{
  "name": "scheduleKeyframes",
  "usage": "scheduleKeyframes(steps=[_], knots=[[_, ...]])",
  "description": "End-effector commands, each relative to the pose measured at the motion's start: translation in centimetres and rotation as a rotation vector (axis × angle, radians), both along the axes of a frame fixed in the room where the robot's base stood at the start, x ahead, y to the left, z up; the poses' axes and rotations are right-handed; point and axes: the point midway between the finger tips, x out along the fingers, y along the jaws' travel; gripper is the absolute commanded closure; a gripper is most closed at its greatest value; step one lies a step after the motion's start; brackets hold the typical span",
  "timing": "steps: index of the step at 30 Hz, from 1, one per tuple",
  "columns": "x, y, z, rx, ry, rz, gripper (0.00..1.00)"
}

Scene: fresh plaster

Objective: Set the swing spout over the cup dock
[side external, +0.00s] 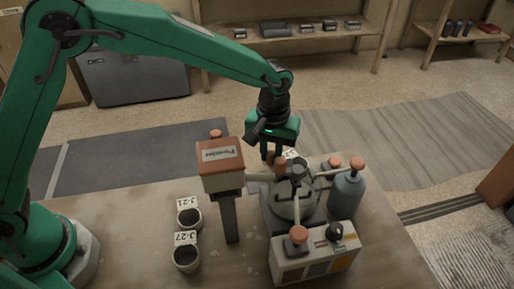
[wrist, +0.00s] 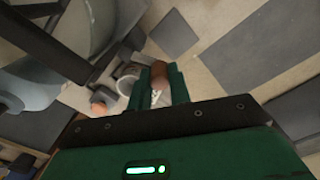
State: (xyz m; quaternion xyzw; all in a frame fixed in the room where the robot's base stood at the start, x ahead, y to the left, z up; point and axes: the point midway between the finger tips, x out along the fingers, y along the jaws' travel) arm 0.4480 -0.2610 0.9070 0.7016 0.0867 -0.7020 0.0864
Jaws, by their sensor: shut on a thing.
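My gripper (side external: 271,152) reaches down from above at the back of the grey machine (side external: 293,204). In the wrist view its green fingers (wrist: 160,85) are shut on the brown grip (wrist: 160,70), which appears to be the swing spout's handle. The grip also shows beside the fingers in the side view (side external: 280,166). A white label with dark marks (wrist: 156,98) lies below the fingers, and a pale round cup-like part (wrist: 127,84) is beside them. I cannot tell whether this is the cup dock, or whether the spout is over it; the machine and fingers hide much there.
A brown-topped Powder dispenser (side external: 220,167) stands on a post left of the machine. Two cups, J-21 (side external: 189,219) and J-27 (side external: 186,259), stand on the table at front left. A blue-grey bottle (side external: 346,194) is at the right. A control box (side external: 315,258) with knobs is in front.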

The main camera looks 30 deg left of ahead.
Motion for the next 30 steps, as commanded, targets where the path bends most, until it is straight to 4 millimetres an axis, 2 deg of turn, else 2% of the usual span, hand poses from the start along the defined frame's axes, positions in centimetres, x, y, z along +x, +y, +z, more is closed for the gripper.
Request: scheduleKeyframes(steps=[15,30], knots=[[1.9,-1.3,0.1,-0.001,-0.001,-0.488,1.0],[3.0,-3.3,0.2,-0.001,-0.003,-0.956,1.0]])
